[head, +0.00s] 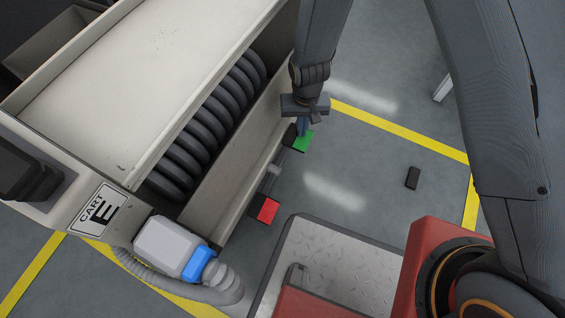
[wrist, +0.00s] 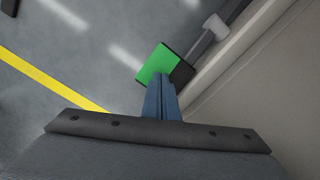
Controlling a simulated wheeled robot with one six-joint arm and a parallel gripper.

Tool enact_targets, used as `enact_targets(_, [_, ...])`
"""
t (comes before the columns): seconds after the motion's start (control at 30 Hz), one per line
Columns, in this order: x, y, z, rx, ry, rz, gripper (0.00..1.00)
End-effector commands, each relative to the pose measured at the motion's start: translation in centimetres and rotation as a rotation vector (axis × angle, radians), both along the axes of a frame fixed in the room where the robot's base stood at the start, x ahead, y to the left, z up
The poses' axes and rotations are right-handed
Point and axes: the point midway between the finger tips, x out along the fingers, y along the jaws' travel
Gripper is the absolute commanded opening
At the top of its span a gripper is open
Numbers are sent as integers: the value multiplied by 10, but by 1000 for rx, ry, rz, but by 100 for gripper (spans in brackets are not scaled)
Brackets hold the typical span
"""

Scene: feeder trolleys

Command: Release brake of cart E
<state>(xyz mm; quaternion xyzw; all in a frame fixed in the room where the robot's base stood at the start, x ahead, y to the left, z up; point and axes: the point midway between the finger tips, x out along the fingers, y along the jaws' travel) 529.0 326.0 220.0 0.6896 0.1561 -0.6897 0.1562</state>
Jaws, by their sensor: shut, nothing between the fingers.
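Cart E, a beige cart with a label plate (head: 97,209) reading CART E, fills the left of the head view. A green pedal (head: 303,141) and a red pedal (head: 264,209) stick out low on its right side, joined by a bar. My gripper (head: 303,128) is shut and empty, pointing down at the green pedal. In the wrist view the closed fingers (wrist: 160,82) reach the near edge of the green pedal (wrist: 157,65). I cannot tell whether they touch it.
The cart holds a row of dark coils (head: 205,128). A white container with a blue cap (head: 197,262) and a grey hose are at its near end. A small black block (head: 412,178) lies on the floor within yellow lines.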

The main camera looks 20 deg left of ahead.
Motion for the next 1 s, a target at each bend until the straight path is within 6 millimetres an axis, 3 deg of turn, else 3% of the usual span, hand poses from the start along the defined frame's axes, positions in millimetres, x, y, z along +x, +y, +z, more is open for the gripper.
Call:
enact_targets(0.4, [0, 0, -1, 0, 0, 0, 0])
enact_targets(1.0, [-1, 0, -23, -2, 1, 1, 0])
